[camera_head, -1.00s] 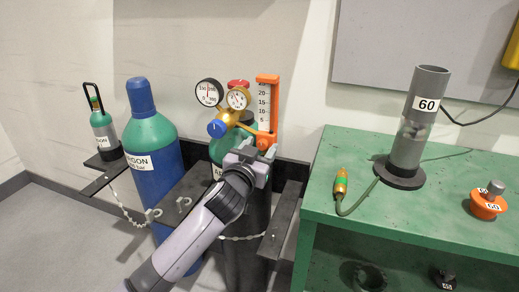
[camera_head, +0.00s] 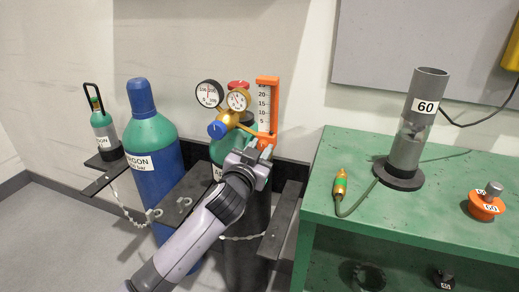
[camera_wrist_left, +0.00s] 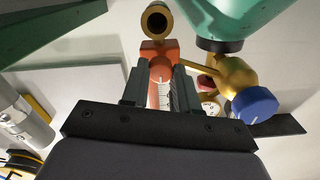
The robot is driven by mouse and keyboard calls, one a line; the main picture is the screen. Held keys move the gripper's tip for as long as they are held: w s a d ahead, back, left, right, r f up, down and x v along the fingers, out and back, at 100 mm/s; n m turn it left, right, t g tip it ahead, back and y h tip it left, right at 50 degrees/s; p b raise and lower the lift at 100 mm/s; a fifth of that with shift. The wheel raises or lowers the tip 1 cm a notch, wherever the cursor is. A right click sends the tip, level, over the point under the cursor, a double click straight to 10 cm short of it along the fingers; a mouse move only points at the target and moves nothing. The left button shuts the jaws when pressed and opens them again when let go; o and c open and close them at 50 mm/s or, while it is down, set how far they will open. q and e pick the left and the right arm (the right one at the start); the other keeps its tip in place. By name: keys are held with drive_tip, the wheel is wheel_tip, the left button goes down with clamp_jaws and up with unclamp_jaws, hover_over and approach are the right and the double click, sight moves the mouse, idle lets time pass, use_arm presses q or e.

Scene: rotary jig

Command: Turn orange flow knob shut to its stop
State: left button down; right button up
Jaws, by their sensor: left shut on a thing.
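The orange flow knob (camera_wrist_left: 160,60) shows in the left wrist view between my left gripper's fingers, below an open brass fitting. In the head view it is mostly hidden behind the gripper, at the foot of the orange flow meter (camera_head: 275,110) with its white number scale. My left gripper (camera_head: 262,152) is shut on the knob, its fingers on either side in the wrist view (camera_wrist_left: 160,80). The knob's turn angle cannot be read. My right gripper is not in view.
A blue regulator knob (camera_head: 217,129) and two gauges (camera_head: 209,94) sit close left of the flow meter. A blue-green cylinder (camera_head: 152,150) stands left. A green bench (camera_head: 335,205) at right holds a grey tube (camera_head: 410,140) marked 60 and a cable-end torch (camera_head: 340,187).

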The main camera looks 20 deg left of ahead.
use_arm(q)
drive_tip(key=c, duration=0.9)
unclamp_jaws()
drive_tip(key=shift+o, duration=0.2)
drive_tip(key=s, duration=0.7)
drive_tip(key=shift+s+a+f, duration=0.1)
drive_tip(key=s+a+f+g+p, duration=0.1)
drive_tip(key=s+f+g+p, duration=0.2)
drive_tip(key=s+f, duration=0.7)
drive_tip(key=s+f+g+h+p, duration=0.1)
drive_tip(key=s+f+g+p, duration=0.3)
drive_tip(key=s+f, duration=0.6)
drive_tip(key=s+p, duration=0.2)
drive_tip(key=s, duration=0.4)
drive_tip(key=shift+a+n+h, duration=0.3)
drive_tip(key=shift+a+n, duration=0.1)
